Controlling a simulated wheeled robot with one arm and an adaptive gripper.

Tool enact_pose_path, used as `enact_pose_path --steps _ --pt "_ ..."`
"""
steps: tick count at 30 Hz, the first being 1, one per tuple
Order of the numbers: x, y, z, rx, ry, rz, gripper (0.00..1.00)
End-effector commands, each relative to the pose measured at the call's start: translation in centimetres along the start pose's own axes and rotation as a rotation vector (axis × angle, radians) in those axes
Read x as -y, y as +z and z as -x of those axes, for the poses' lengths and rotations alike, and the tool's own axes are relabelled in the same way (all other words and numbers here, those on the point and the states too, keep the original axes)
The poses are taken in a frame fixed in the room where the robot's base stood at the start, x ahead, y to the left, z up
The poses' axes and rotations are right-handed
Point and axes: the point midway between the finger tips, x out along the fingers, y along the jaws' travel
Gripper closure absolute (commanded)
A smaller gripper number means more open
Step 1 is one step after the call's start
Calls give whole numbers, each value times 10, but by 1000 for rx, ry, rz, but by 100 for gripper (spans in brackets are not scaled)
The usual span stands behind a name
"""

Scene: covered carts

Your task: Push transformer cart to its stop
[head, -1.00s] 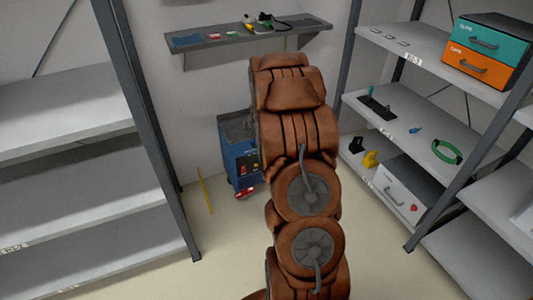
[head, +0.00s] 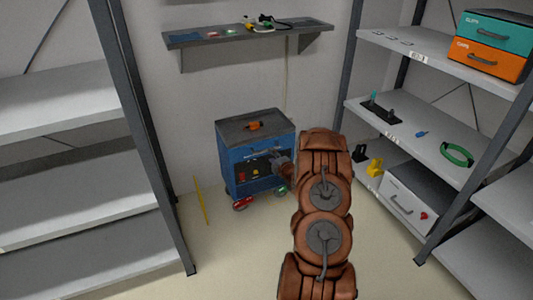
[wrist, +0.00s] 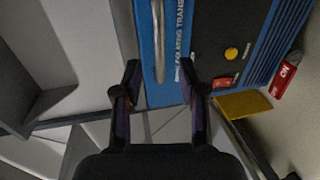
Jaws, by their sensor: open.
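The transformer cart (head: 238,172) is a blue box with a grey top and an orange item on it. It stands on the floor near the back wall. Red and green parts show at its lower front. In the wrist view its blue front (wrist: 255,60) with a metal handle bar (wrist: 160,40) and lettering fills the top. My gripper (wrist: 160,90) is open, its two fingers apart at the cart's front, with nothing seen between them but the panel edge. In the head view my arm reaches to the cart's right front side, and the fingertips are small there. Contact cannot be told.
A yellow strip (head: 201,200) lies on the floor left of the cart. Grey shelving (head: 80,190) stands at left, and another rack (head: 430,120) with drawers at right. A wall shelf (head: 200,40) hangs above the cart.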

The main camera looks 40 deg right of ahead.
Motion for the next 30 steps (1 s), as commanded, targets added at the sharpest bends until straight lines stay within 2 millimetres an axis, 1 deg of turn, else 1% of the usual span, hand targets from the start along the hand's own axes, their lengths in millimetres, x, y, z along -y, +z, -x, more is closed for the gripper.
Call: enact_pose_path --steps 9,16,22,30 --pt "-1 -1 -37 0 3 2 59" --pt "0 -1 -59 0 -1 0 59" --pt "0 -1 -69 0 -1 -1 59" --pt "-1 -1 -71 0 -1 -2 59"
